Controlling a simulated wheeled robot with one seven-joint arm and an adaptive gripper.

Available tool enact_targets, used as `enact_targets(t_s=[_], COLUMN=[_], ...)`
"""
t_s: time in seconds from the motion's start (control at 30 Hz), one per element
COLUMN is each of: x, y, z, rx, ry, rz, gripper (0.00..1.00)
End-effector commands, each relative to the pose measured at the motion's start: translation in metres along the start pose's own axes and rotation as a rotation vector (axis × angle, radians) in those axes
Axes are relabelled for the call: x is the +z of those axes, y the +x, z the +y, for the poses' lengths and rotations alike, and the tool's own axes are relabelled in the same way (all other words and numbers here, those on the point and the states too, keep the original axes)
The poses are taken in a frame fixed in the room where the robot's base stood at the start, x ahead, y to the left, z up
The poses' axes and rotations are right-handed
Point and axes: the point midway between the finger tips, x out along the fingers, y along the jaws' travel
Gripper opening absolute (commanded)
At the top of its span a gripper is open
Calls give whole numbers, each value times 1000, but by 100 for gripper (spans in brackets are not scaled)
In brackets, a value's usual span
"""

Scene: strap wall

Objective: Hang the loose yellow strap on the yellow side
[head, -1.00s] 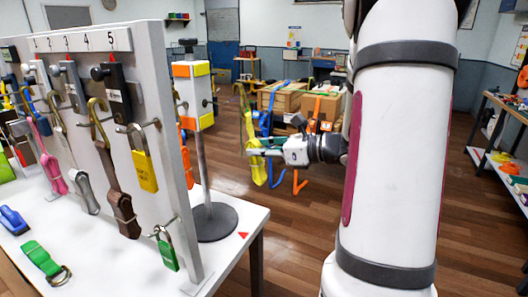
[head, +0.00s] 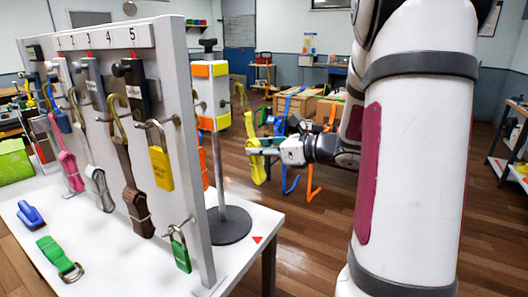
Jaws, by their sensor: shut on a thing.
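My gripper (head: 264,147) is shut on the yellow strap (head: 257,165), right of the stand in the head view. The strap hangs from the jaws, its olive metal hook (head: 241,97) pointing up above them. The stand is a grey pole with a white block (head: 209,97) on top. The block's right-hand face has yellow bands (head: 221,70), and its left-hand face has orange bands (head: 201,71). An orange strap (head: 203,160) hangs at the left, partly hidden by the panel. The held strap is apart from the block.
A white panel (head: 180,60) with numbered hooks, straps and padlocks stands on the white table (head: 245,215). A blue buckle (head: 30,215) and a green strap (head: 58,258) lie in front. Wooden crates (head: 297,103) with blue and orange straps stand behind my gripper.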

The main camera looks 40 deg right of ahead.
Motion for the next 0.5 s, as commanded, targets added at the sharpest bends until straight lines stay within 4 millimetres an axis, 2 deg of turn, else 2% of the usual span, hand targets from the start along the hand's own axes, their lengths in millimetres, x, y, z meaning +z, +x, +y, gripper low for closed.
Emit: enact_targets(t_s=[0.5], x=[-6], y=[24], z=[0], rx=[0], ry=[-1], rz=[-1], gripper=[0])
